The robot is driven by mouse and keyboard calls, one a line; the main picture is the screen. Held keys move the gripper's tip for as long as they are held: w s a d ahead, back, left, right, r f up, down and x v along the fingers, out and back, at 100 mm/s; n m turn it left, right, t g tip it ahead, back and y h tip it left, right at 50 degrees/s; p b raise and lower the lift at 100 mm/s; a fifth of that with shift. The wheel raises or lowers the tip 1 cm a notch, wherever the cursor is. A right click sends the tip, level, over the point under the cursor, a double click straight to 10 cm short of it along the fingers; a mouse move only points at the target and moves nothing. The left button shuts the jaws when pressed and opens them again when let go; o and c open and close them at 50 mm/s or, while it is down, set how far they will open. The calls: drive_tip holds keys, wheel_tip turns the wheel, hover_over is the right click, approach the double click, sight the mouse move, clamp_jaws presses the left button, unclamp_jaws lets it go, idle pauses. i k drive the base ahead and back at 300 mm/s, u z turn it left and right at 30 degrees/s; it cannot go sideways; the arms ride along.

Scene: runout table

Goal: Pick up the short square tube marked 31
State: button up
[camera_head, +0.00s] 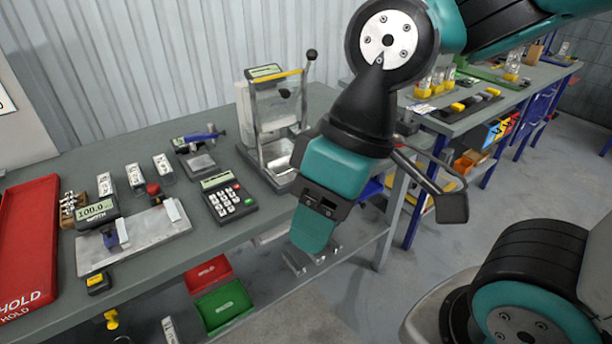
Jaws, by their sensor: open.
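Several short, pale, square-looking pieces with dark markings stand in a row at the back left of the grey table: a left one (105,185), a middle one (135,176) and a right one (163,167). Their markings are too small to read, so I cannot tell which, if any, is the tube marked 31. My gripper (312,260) hangs in front of the table's front edge, to the right of these pieces and well apart from them. It points down, open, with nothing seen between its fingers.
A red HOLD tray (28,240) lies at the table's left. A measuring fixture (140,238) with a 100.0 display, a keypad (230,198) and a lever press (275,110) stand on the table. Red (208,272) and green (223,305) bins sit below. Another bench stands at right.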

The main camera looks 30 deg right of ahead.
sight(138, 184)
drive_tip(key=z, duration=0.95)
drive_tip(key=i, duration=0.15)
drive_tip(key=u, duration=2.25)
drive_tip(key=i, duration=1.25)
